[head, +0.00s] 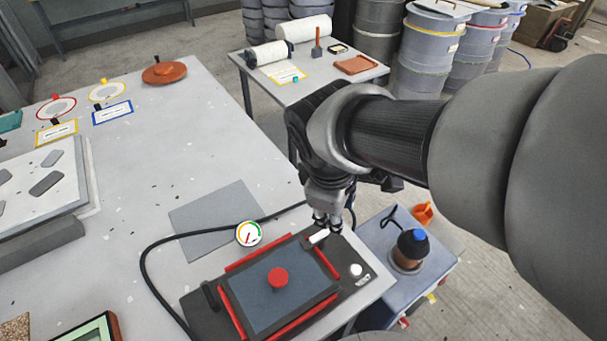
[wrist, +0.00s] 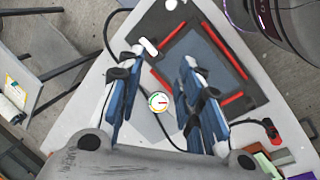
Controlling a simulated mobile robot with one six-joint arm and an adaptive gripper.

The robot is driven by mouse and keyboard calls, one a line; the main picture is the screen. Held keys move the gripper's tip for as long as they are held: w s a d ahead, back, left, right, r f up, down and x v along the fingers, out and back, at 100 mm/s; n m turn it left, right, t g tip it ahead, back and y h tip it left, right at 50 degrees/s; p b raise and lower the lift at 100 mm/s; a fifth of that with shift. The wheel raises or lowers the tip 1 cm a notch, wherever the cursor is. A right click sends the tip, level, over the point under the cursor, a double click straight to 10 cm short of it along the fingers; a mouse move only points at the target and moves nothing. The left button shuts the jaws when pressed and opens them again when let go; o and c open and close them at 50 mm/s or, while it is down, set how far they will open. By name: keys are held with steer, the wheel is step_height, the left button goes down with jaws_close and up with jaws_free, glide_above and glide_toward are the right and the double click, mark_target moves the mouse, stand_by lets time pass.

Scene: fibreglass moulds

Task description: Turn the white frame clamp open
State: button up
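The white frame clamp (head: 318,236) is a short white bar at the far right corner of the dark framed panel (head: 262,300). It also shows in the wrist view (wrist: 148,47), just inside the tip of the left finger. My gripper (head: 328,221) is right above the clamp in the head view, pointing down. In the wrist view its two blue-and-black fingers (wrist: 164,56) are spread wide apart, with nothing held between them. I cannot tell whether a finger touches the clamp. The panel's red edge bars (head: 327,263) lie around it, and a red knob (head: 278,278) sits in its middle.
A white knob (head: 356,270) stands right of the panel. A round gauge (head: 249,233) and a black hose (head: 146,252) lie beside it. A grey sheet (head: 215,205) lies flat behind. A side cart (head: 440,262) with a dark bottle (head: 412,245) stands to the right.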

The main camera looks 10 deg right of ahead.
steer(key=w+a+f+n+h, duration=0.1)
steer(key=w+a+f+n, duration=0.1)
steer(key=w+f+n, duration=0.25)
steer(key=n+h, duration=0.1)
steer(key=n, duration=0.6)
glide_toward(319, 234)
steer(key=shift+g, duration=0.3)
steer(key=b+x, duration=0.3)
steer(key=x, duration=0.1)
steer(key=b+x, duration=0.2)
steer(key=x, duration=0.2)
steer(key=shift+w+d+f+b, duration=0.15)
steer(key=shift+w+f+b, duration=0.1)
steer(key=shift+b, duration=0.15)
jaws_close()
